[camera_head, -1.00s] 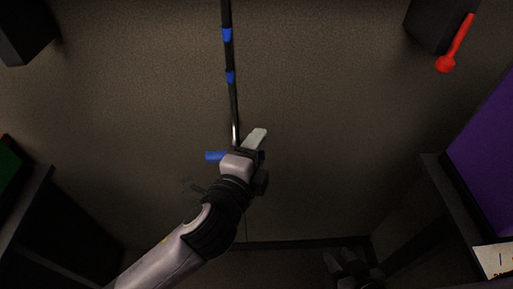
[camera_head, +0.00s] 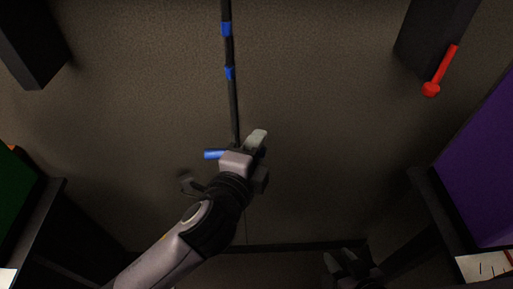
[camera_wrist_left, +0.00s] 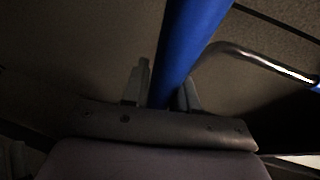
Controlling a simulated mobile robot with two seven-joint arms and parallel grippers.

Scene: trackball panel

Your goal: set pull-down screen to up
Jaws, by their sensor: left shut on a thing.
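A dark pole with blue bands (camera_head: 228,72) runs down from the top of the head view to my left gripper (camera_head: 252,146). A blue bar (camera_head: 213,154) sticks out to the left of that gripper. In the left wrist view the blue bar (camera_wrist_left: 188,45) passes between the two fingers, and my left gripper (camera_wrist_left: 165,88) is shut on it. A bent metal rod (camera_wrist_left: 255,57) shows beside the bar. My right gripper (camera_head: 350,264) is low in the head view, dim and away from the pole; its opening is unclear. I cannot make out the screen itself.
A dark box with a red lever (camera_head: 439,72) is at the upper right. Another dark box (camera_head: 32,45) is at the upper left. A purple panel (camera_head: 488,165) stands at the right and a green panel (camera_head: 15,195) at the left. The brown surface between them is largely clear.

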